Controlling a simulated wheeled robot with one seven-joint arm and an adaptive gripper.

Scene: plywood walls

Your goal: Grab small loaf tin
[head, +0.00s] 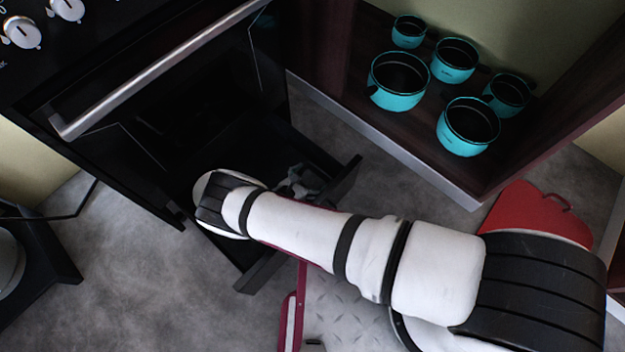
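I cannot make out a small loaf tin in the head view. An open black drawer (345,182) stands out from below the oven. My white arm reaches over it from the right and covers much of its inside. A small grey metallic shape (300,183) shows in the drawer just beyond my arm. It may be part of my gripper or something lying in the drawer; I cannot tell which. My gripper's fingers are not clearly visible, and whether they hold anything is hidden.
The black oven (110,95) with a long metal handle (160,70) is at the upper left. Several teal pots (399,80) stand on a low cabinet shelf at the upper right. A red object (540,212) lies at the right.

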